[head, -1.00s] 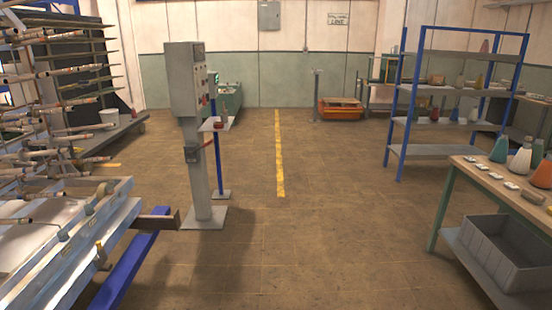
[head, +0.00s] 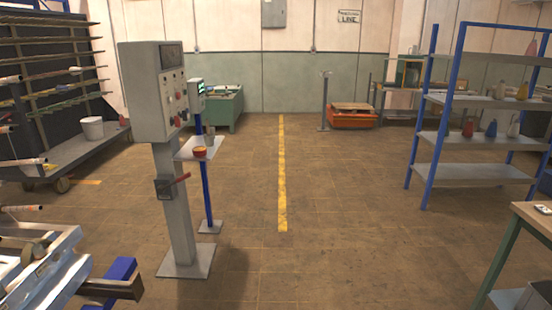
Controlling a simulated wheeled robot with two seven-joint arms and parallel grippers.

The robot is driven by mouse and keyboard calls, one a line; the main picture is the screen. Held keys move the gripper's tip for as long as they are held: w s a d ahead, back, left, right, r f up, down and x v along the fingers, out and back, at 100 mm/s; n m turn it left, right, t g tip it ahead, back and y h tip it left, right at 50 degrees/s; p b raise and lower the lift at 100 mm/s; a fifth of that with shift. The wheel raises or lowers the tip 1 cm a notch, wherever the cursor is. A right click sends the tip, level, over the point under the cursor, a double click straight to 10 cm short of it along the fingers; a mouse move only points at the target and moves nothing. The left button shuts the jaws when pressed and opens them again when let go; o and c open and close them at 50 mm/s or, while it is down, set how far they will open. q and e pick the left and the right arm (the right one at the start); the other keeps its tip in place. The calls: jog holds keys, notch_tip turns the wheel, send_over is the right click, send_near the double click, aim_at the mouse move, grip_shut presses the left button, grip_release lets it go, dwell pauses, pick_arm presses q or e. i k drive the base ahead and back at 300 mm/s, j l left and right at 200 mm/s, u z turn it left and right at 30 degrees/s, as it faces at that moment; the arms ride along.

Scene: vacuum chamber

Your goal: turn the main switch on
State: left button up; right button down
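A grey control cabinet (head: 140,92) stands on a post (head: 178,222) left of centre. Its panel (head: 172,92) faces right and carries a dark display, several small buttons and a red knob (head: 177,121). Lower on the post is a dark switch box (head: 164,188) with a red lever (head: 182,178) that sticks out to the right and tilts slightly up. No label on it can be read, so I cannot tell whether it is on or off. Neither of my grippers is in view.
Beside the post, a blue stand (head: 208,185) holds a small shelf (head: 187,150) with a red bowl (head: 200,153). A rod rack (head: 50,262) is at the lower left, a blue shelf unit (head: 425,165) and workbench (head: 530,222) at the right. The middle floor is clear.

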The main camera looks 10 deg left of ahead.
aim_at(176, 122)
jog(key=i, duration=0.95)
jog(key=i+u, duration=0.1)
jog(key=i, duration=0.8)
